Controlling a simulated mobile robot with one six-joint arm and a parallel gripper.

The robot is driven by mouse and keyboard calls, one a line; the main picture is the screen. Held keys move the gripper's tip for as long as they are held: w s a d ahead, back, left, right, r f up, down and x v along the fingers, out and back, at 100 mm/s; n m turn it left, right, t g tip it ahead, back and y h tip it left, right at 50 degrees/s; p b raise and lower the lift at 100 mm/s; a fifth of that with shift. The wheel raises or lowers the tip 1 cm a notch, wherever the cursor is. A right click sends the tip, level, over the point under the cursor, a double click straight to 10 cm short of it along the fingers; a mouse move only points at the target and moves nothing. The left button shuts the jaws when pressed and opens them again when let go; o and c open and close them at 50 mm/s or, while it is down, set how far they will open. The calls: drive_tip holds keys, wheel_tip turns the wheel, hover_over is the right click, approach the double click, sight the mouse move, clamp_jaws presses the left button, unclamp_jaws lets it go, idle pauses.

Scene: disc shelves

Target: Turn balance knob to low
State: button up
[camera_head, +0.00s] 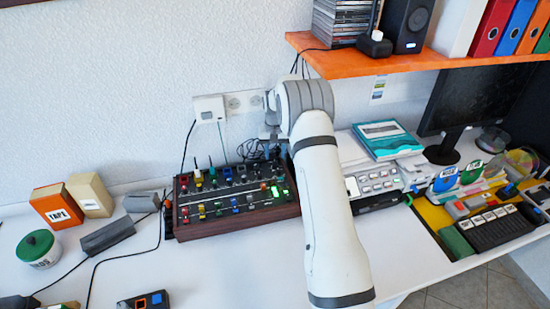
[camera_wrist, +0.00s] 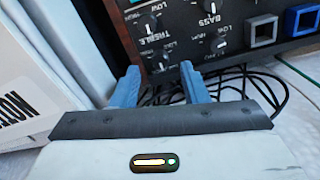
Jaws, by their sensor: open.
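The black mixer panel with wooden sides (camera_head: 238,203) stands on the white desk. It carries several knobs, coloured buttons and a lit green display. In the wrist view, part of a dark control panel (camera_wrist: 190,30) shows upside down, with knobs labelled treble and bass and low marks. I cannot read a balance label in either view, so I cannot tell which knob is the balance knob. My gripper (camera_wrist: 162,78) is open and empty, its two blue fingers pointing at the panel's edge. In the head view my arm partly hides the gripper at the panel's back right.
Black cables (camera_wrist: 245,85) lie beside the panel. An orange shelf (camera_head: 390,64) holds a speaker (camera_head: 406,24) and binders above right. A teal book (camera_head: 387,139) lies right of my arm. Tape boxes (camera_head: 57,206) and a green-lidded tin (camera_head: 38,249) stand at left.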

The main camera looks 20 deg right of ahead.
sight(275, 161)
drive_tip(key=shift+f, duration=1.6)
drive_tip(key=shift+c, duration=0.2)
clamp_jaws()
